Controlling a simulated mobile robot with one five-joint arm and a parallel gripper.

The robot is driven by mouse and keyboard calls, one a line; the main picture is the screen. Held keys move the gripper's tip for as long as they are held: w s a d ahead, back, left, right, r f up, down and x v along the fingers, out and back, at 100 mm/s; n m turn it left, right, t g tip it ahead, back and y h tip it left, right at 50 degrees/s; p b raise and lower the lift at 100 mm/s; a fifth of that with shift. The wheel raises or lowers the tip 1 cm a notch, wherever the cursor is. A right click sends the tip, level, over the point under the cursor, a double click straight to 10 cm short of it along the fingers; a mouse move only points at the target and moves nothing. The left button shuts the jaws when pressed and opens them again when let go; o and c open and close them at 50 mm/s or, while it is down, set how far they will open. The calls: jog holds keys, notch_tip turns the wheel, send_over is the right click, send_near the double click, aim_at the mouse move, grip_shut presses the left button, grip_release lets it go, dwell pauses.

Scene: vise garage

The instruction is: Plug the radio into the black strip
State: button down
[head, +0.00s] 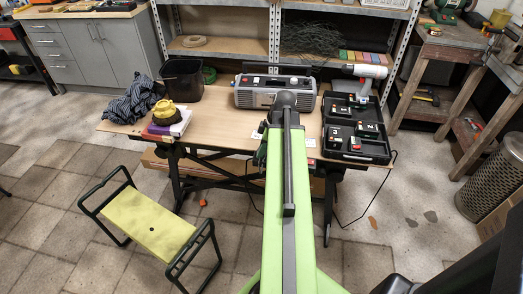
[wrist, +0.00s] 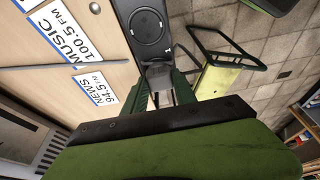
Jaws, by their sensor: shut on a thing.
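The radio (head: 275,92), a grey boxy set with a dark top, stands at the back middle of the workbench. My gripper (head: 262,150) is low over the bench's front edge, partly hidden by my arm. In the wrist view my gripper (wrist: 161,88) has its green fingers shut around a small dark grey piece (wrist: 157,74) that looks like a plug. Directly ahead is a black strip (wrist: 127,12) with a round socket-like face (wrist: 150,26). The piece looks close to or against the strip; I cannot tell whether it touches. The strip is not clear in the head view.
Station cards (wrist: 98,95) lie on the bench. A black case (head: 372,148) with numbered blocks and a white drill (head: 365,72) stand right of the radio. A yellow stool (head: 146,220) stands in front.

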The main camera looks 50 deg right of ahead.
jog(key=shift+f, duration=0.15)
jog(key=c, duration=0.9)
grip_release()
jog(key=shift+r, duration=0.3)
jog(key=p+v, duration=1.6)
jog(key=v, duration=0.1)
jog(key=shift+s+d+p, duration=0.1)
jog(key=shift+s+p, duration=0.05)
jog(key=shift+p, duration=0.2)
